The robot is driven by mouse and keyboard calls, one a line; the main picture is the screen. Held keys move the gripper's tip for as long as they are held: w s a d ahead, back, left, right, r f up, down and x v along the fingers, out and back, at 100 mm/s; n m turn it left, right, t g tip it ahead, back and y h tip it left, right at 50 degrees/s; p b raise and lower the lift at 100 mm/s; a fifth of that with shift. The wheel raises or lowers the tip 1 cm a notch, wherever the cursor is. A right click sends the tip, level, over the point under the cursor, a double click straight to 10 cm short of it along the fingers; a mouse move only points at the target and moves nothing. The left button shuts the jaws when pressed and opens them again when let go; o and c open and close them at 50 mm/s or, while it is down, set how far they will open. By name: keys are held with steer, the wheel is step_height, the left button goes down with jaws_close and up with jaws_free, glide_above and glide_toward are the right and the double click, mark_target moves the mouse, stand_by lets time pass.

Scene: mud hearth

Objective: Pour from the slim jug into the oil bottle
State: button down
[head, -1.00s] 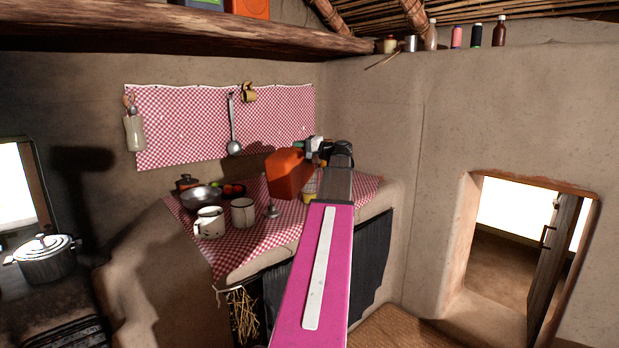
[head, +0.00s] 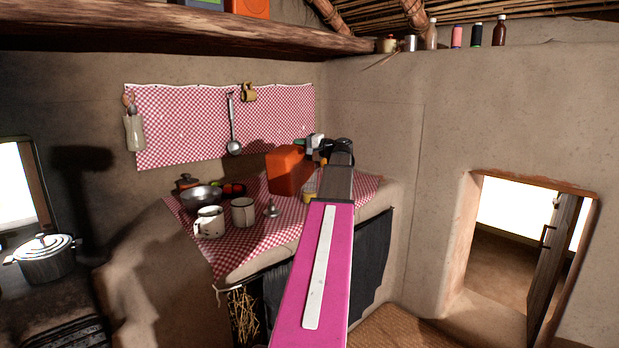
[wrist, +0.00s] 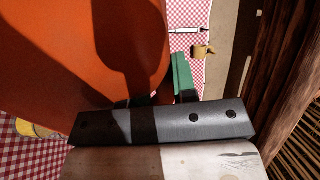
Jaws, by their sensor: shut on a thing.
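My gripper (head: 318,146) is shut on an orange, box-like container (head: 289,170), which I take as the slim jug. It looks close to upright above the checked counter. In the wrist view the jug (wrist: 75,50) fills the upper left, and my gripper (wrist: 162,95) holds it near its right edge; the grip itself is mostly hidden. A small yellow thing (head: 310,187) stands behind my arm, just right of the jug, and a yellow patch (wrist: 38,130) shows below it in the wrist view. I cannot tell whether this is the oil bottle. The jug's mouth is not clear.
Two white mugs (head: 209,222) (head: 243,212), a metal bowl (head: 201,196) and a small metal stand-like thing (head: 272,209) are on the counter left of the jug. A ladle (head: 233,130) and a yellow mug (head: 249,92) hang on the wall behind. A wooden shelf (head: 180,28) runs overhead.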

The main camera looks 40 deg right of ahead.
steer(key=shift+w+d+r+m+p, duration=0.25)
steer(key=shift+d+r+m, duration=0.1)
steer(key=shift+r+m, duration=0.15)
steer(key=shift+w+d+r+m+p, duration=0.1)
steer(key=shift+d+r+m+p, duration=0.2)
steer(key=shift+r+m, duration=0.15)
stand_by(6.0)
